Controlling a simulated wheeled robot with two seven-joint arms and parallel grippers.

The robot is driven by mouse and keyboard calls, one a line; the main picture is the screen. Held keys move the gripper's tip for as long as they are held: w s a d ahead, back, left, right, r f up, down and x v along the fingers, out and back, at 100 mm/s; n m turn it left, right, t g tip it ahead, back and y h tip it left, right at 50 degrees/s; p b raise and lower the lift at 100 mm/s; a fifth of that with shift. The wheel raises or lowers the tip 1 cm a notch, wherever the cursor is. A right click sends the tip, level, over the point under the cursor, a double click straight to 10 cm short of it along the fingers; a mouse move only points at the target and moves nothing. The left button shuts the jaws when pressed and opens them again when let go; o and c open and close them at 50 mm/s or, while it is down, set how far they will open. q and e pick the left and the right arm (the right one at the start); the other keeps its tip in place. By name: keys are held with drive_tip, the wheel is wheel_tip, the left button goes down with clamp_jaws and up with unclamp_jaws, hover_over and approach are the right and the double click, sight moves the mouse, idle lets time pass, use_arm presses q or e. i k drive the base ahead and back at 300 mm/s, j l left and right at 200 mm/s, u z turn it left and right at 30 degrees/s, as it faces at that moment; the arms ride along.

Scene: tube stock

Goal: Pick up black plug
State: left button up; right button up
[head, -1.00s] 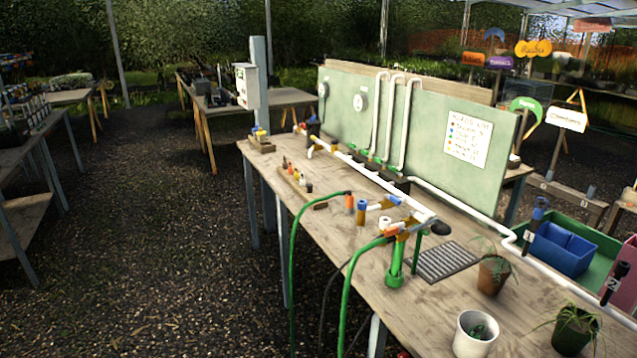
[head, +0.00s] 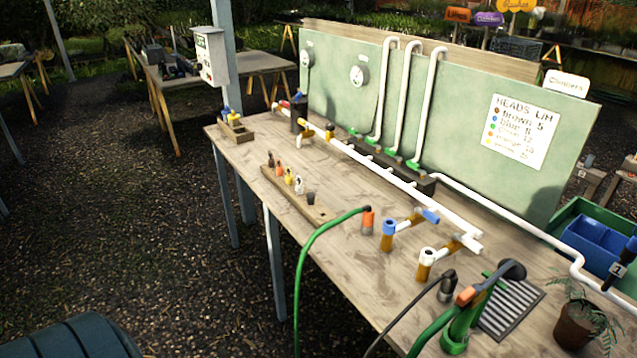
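A small black plug (head: 310,198) stands at the near end of a wooden strip (head: 322,214) along the left edge of the bench. White, yellowish, orange and dark small pieces stand in a row behind it on the same strip. A larger black fitting (head: 446,285) on the end of a black hose stands farther to the right, beside the green stand. I cannot tell from its shape whether it also counts as a plug. Neither of my grippers is in view.
The wooden bench (head: 345,255) carries white pipes, a green hose (head: 310,245) over its left edge, a grate (head: 512,308) and a potted plant (head: 575,325). A green board (head: 450,120) stands along the back. A dark ribbed object (head: 75,340) is at lower left. Gravel left of the bench is free.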

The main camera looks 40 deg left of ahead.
sight(311, 196)
drive_tip(key=j+z, duration=0.1)
drive_tip(key=j, duration=0.45)
drive_tip(key=k+j+z, duration=0.15)
drive_tip(key=j, duration=0.4)
drive_tip(key=j+z, duration=0.1)
drive_tip(key=j, duration=0.45)
drive_tip(key=k+j+z, duration=0.1)
drive_tip(key=j, duration=0.4)
